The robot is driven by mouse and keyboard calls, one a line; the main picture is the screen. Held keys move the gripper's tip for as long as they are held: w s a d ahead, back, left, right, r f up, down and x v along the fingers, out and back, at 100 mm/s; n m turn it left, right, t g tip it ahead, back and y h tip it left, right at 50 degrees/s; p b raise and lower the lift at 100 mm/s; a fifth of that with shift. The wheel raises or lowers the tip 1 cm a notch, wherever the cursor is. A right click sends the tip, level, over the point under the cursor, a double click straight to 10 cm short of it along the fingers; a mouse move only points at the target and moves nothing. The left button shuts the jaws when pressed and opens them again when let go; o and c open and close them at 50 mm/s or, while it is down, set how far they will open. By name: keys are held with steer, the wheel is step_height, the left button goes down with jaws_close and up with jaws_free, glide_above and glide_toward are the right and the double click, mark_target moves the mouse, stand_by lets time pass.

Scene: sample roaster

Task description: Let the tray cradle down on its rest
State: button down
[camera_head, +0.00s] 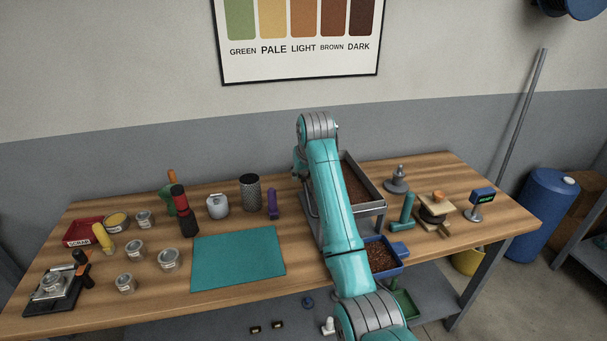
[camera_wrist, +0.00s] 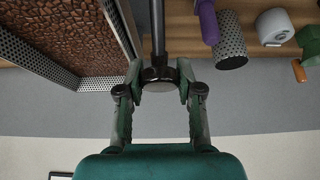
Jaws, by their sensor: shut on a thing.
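The tray cradle (camera_head: 372,207) is a grey metal tray full of brown beans, partly hidden behind my arm in the head view. In the wrist view its perforated wall (camera_wrist: 32,60) and the beans fill the upper left. A dark rod (camera_wrist: 158,28) with a round knob stands beside the tray in the wrist view. My gripper (camera_wrist: 159,76) is shut on this knob, with one finger on each side. In the head view my arm hides the gripper's fingers. The rest under the tray cannot be made out.
A blue bin of beans (camera_head: 381,256) sits just in front of the cradle. A purple-handled tool (camera_head: 272,204) and a mesh cylinder (camera_head: 250,192) stand to its left. A teal mat (camera_head: 238,258) lies clear. A grey weight-like piece (camera_head: 397,181) stands to the right.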

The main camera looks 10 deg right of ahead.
steer(key=c, duration=0.8)
jaws_free()
steer(key=shift+w+f, duration=0.1)
steer(key=shift+f, duration=0.15)
steer(key=shift+o, duration=0.2)
steer(key=shift+r, duration=0.1)
steer(key=v, duration=1.2)
